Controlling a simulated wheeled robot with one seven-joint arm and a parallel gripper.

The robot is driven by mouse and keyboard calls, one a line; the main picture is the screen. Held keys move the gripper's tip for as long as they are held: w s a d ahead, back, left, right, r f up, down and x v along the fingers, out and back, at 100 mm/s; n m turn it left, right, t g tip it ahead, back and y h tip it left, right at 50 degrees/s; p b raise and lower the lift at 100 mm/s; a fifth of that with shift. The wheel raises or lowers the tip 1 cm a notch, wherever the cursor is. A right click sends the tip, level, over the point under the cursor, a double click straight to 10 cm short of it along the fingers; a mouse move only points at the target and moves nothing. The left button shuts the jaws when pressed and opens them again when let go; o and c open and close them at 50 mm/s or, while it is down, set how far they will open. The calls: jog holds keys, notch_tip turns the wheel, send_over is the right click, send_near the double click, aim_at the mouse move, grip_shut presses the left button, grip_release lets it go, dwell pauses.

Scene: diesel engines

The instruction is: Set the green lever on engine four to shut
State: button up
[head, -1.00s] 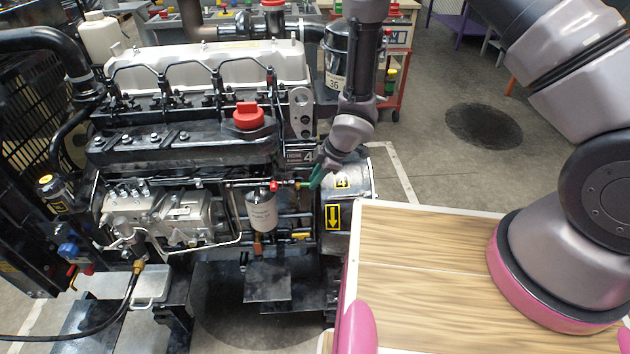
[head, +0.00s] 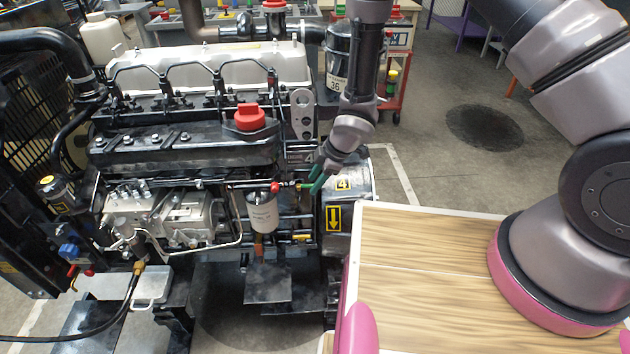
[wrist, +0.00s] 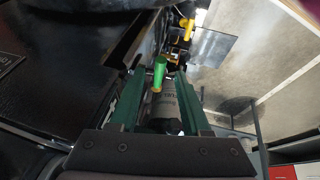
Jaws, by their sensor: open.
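Engine four (head: 180,150), marked with a yellow 4 label, fills the left half of the head view. The bright green lever (wrist: 159,73) shows in the wrist view as a short stub with a yellowish fitting at its lower end. My gripper (head: 314,184) is at the engine's right side, its dark green fingers pointing down toward the pipework. In the wrist view my gripper (wrist: 160,82) is open, with one finger on each side of the lever. I see gaps beside the lever; contact is not visible. In the head view the fingers largely hide the lever.
A white filter canister (head: 262,212) hangs close to the fingers, left of them. A red knob (head: 275,187) is just left of the gripper. A yellow handle (head: 302,237) sits below. A wood-topped surface (head: 430,270) stands at right; open floor lies behind it.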

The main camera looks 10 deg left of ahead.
jog(key=v, duration=1)
jog(key=shift+r, duration=0.35)
jog(key=shift+s+d, duration=0.15)
